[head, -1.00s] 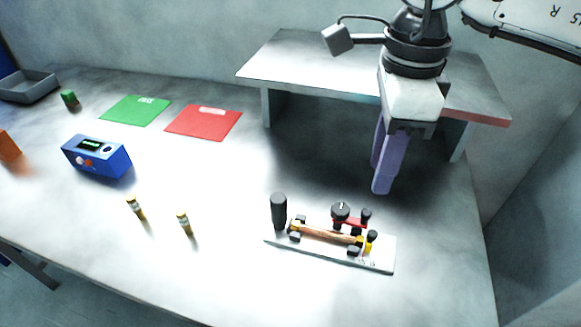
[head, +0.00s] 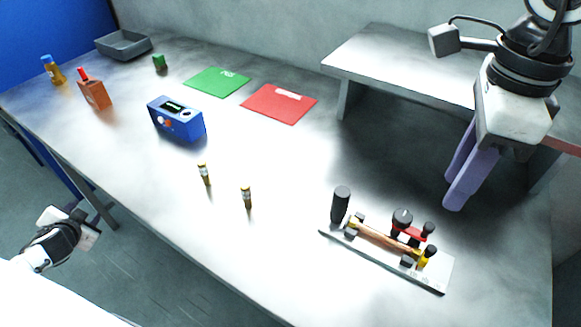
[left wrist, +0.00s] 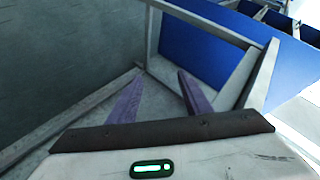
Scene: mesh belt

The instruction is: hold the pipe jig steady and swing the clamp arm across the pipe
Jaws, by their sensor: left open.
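The pipe jig has a pale base plate (head: 428,281) on the table at lower right in the head view. A black upright handle (head: 341,203) stands at its left end. A copper-coloured pipe (head: 383,238) lies along it in yellow supports. The red clamp arm (head: 412,233), with black knobs by it, lies behind the pipe, roughly alongside it and not across it. My right gripper (head: 454,192) is above and behind the jig, its purple fingers apart and empty. My left gripper (head: 75,230) is off the table's front edge at left, far from the jig; its fingers (left wrist: 158,90) are open and empty.
A raised shelf (head: 395,62) stands behind the jig. A blue device (head: 177,121), two small yellow-banded cylinders (head: 204,174) (head: 246,197), a green mat (head: 216,82) and a red mat (head: 279,104) lie left of it. An orange container (head: 94,94) and grey tray (head: 123,45) are farther left.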

